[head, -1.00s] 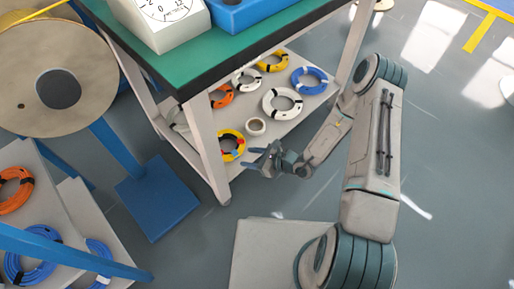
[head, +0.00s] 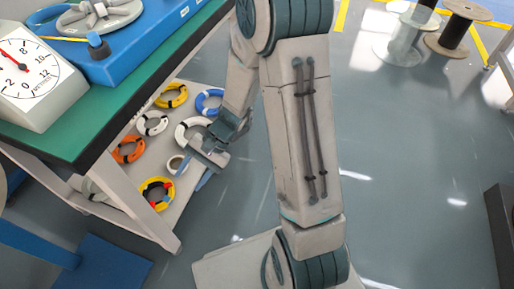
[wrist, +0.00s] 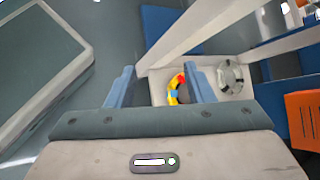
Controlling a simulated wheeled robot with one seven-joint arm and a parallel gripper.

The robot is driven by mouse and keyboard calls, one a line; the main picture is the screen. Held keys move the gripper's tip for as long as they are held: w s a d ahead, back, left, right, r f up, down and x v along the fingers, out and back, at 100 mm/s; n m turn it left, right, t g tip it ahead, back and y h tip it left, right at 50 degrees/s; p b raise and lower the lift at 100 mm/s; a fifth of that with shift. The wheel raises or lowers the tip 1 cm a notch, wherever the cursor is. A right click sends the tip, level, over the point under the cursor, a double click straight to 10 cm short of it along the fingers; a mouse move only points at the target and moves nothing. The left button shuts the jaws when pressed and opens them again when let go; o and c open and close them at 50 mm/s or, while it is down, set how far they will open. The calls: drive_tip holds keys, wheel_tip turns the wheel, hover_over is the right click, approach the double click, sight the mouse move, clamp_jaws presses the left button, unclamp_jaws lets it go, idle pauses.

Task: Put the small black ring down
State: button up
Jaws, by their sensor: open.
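My gripper (head: 196,168) is open at the front edge of the lower shelf, beside the coils. In the wrist view its two blue fingers (wrist: 160,88) stand wide apart with nothing gripped between them. Beyond them, close to the right finger and partly hidden, is a yellow ring (wrist: 174,88) with red and blue parts; the same ring shows on the shelf in the head view (head: 146,192). A dark patch shows beside it in the wrist view, and I cannot tell whether it is the small black ring. I make out no separate black ring for certain.
The lower shelf (head: 185,200) holds several coils: orange (head: 119,152), white (head: 181,130), yellow (head: 172,89) and blue (head: 203,96). A small white roll (head: 174,163) is close to my gripper. The green tabletop (head: 105,125) and its legs overhang the shelf.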

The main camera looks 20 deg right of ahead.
drive_tip(key=s+d+r+n+t+h, duration=0.2)
drive_tip(key=s+d+r+n+h, duration=0.1)
drive_tip(key=d+r, duration=0.4)
drive_tip(key=s+d+r+n+t+h, duration=0.2)
drive_tip(key=s+d+r+n+h, duration=0.2)
drive_tip(key=d, duration=0.4)
wheel_tip(320, 180, up, 3)
drive_tip(key=shift+s+d+f+h, duration=0.15)
drive_tip(key=shift+s+d+h, duration=0.3)
drive_tip(key=shift+h, duration=0.75)
drive_tip(key=shift+s+a, duration=0.1)
drive_tip(key=shift+a, duration=0.05)
wheel_tip(320, 180, up, 38)
drive_tip(key=t+p, duration=0.1)
drive_tip(key=p, duration=3.3)
drive_tip(key=shift+f+t+p, duration=0.25)
drive_tip(key=shift+t+p, duration=0.05)
